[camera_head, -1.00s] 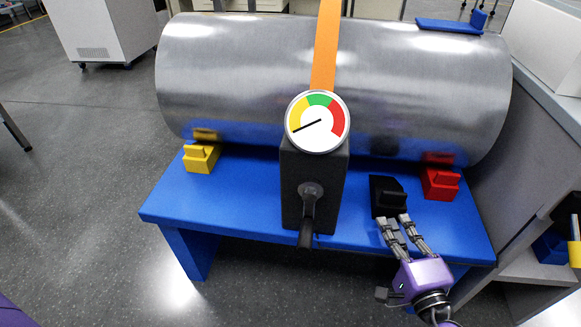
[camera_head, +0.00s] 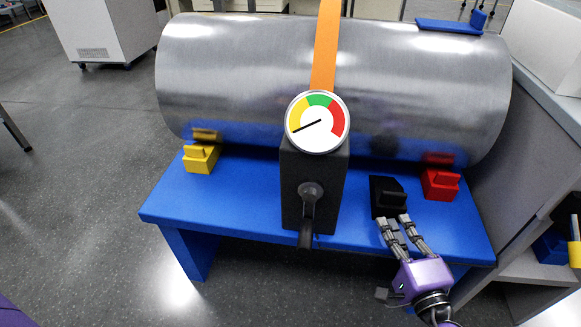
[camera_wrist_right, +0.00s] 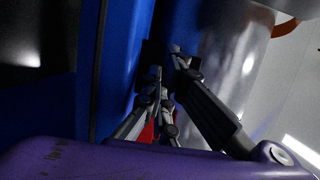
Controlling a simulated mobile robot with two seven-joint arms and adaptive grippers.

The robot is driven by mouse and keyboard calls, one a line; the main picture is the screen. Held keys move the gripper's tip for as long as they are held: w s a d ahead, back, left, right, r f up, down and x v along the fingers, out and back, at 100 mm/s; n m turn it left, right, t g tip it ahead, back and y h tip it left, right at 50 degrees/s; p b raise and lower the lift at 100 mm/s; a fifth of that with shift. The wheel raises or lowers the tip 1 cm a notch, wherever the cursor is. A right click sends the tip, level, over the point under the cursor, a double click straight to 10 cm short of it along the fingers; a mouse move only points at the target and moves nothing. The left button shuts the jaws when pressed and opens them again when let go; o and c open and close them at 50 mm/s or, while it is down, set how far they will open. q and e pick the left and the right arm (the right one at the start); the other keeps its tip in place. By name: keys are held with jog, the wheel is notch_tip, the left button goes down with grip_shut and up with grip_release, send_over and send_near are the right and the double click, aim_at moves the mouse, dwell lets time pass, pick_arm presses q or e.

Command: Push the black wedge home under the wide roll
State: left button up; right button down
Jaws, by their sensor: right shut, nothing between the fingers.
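The wide roll (camera_head: 230,80) is a big shiny metal cylinder lying across a blue stand (camera_head: 240,205). The black wedge (camera_head: 386,194) sits on the stand in front of the roll, right of centre and left of the red wedge (camera_head: 440,184). A gap of blue surface shows between the black wedge and the roll. My right gripper (camera_head: 393,219), purple with grey fingers, is shut and empty, its fingertips at the wedge's near edge; I cannot tell whether they touch. My left gripper is not in view.
A dark post with a round dial gauge (camera_head: 317,122) and a crank handle (camera_head: 308,215) stands left of the black wedge. A yellow wedge (camera_head: 200,158) sits at the roll's left end. An orange strap (camera_head: 326,50) crosses the roll. A grey cabinet (camera_head: 530,150) borders the right side.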

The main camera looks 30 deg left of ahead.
jog(key=shift+w+a, duration=0.25)
jog(key=shift+w, duration=0.45)
jog(key=shift+w+a, duration=0.25)
jog(key=shift+w, duration=0.45)
jog(key=shift+s+f, duration=0.1)
jog(key=shift+s, duration=0.05)
dwell(0.4)
jog(key=shift+s+d, duration=0.15)
jog(key=shift+s, duration=0.1)
jog(key=shift+s+d+p, duration=0.25)
jog(key=shift+s, duration=0.5)
jog(key=shift+s+d+p, duration=0.2)
jog(key=shift+s+d, duration=0.05)
jog(key=shift+s, duration=0.5)
